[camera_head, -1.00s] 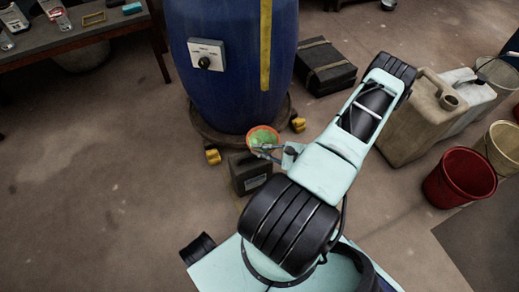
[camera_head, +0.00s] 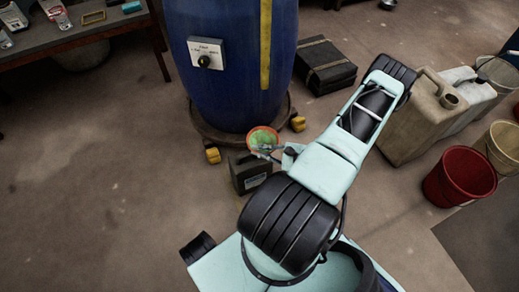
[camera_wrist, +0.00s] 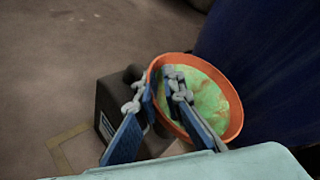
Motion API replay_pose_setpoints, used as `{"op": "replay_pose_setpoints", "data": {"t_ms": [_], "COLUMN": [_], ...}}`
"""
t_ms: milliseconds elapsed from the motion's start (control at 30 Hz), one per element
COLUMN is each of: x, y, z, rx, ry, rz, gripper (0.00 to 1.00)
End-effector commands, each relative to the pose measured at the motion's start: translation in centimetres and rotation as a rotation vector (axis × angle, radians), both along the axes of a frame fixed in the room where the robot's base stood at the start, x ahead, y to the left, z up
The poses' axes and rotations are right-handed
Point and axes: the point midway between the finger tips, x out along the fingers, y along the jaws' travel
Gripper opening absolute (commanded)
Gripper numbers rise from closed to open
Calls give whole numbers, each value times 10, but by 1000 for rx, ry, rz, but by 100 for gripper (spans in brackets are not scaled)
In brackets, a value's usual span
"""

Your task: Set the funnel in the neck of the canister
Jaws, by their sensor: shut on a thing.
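The funnel (camera_head: 262,133) has an orange rim and a green, patchy inside. It also shows in the wrist view (camera_wrist: 212,92), wide mouth towards the camera. My gripper (camera_wrist: 158,98) is shut on its rim, one finger inside the mouth and one outside. The canister (camera_head: 248,178) is small and dark grey with a pale label, standing on the floor in front of the blue vat. In the wrist view the canister (camera_wrist: 112,88) lies behind and left of the funnel. The funnel hides the canister's neck, and its spout is hidden, so I cannot tell whether the spout is in the neck.
The blue vat (camera_head: 225,95) stands on a round base with yellow castors (camera_head: 212,156), close behind the funnel. A black case (camera_head: 325,65), a beige jerrycan (camera_head: 415,125) and a red bucket (camera_head: 460,180) stand to the right. The floor at left is clear.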

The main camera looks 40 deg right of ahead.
Motion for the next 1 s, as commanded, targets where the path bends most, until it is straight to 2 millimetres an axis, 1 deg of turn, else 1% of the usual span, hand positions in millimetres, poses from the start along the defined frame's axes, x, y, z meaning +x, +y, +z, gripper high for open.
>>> {"op": "replay_pose_setpoints", "data": {"t_ms": [67, 100, 267, 533, 667, 767, 1000], "x": [0, 0, 0, 0, -8, -21, -65], "y": [0, 0, 0, 0, -5, -12, -33], "z": [-1, -1, -1, -1, 2, 8, 28], "rx": [0, 0, 0, -1, -2, -2, -2], "ry": [0, 0, 0, 1, 0, 1, -1], "rz": [0, 0, 0, -1, -2, -3, -4], "gripper": [0, 11, 29, 29, 29, 29, 29]}}
